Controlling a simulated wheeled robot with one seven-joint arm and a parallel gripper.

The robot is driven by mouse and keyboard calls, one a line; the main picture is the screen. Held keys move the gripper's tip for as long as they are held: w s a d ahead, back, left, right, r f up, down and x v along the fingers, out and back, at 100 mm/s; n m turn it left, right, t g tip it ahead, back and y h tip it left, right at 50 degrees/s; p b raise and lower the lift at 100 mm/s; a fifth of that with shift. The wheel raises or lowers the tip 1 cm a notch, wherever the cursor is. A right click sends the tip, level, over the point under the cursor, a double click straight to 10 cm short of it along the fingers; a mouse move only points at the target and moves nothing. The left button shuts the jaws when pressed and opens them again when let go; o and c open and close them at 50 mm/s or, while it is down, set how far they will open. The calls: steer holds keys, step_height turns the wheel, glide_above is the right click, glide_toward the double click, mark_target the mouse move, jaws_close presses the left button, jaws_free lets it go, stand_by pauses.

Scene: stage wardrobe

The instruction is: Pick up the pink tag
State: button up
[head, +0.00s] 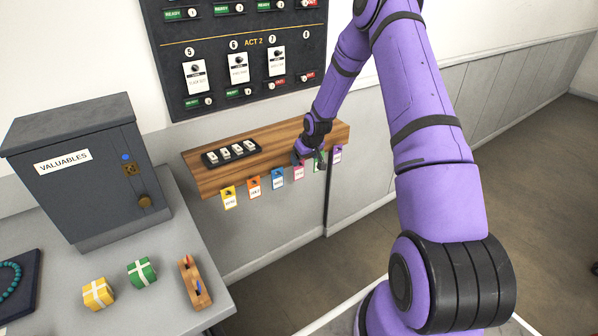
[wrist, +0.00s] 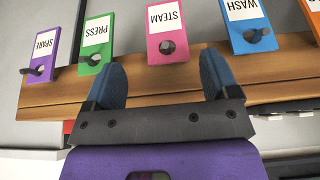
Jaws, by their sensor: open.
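The pink tag (wrist: 167,30) hangs from a peg on the front edge of the wooden shelf. Its white label reads STEAM, upside down in the wrist view. In the head view the pink tag (head: 298,172) shows beside my gripper, partly covered. My gripper (wrist: 162,82) is open with its two blue fingertips apart. The pink tag's holed end and peg lie between and just beyond the fingertips, and I see no contact. In the head view my gripper (head: 308,158) is at the right part of the shelf's front edge.
A green tag (wrist: 97,45) and a purple tag (wrist: 45,48) hang on one side, a blue tag (wrist: 246,22) on the other. The wooden shelf (head: 212,180) holds a black tray (head: 231,153). A grey valuables box (head: 88,165) stands on the left table.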

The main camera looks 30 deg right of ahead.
mark_target(300, 164)
steer(key=x, duration=0.4)
steer(key=shift+a, duration=0.4)
steer(key=shift+w+f, duration=0.3)
steer(key=shift+f, duration=0.3)
steer(key=shift+c, duration=0.5)
steer(key=c, duration=0.9)
steer(key=shift+c, duration=0.2)
steer(key=shift+r, duration=0.15)
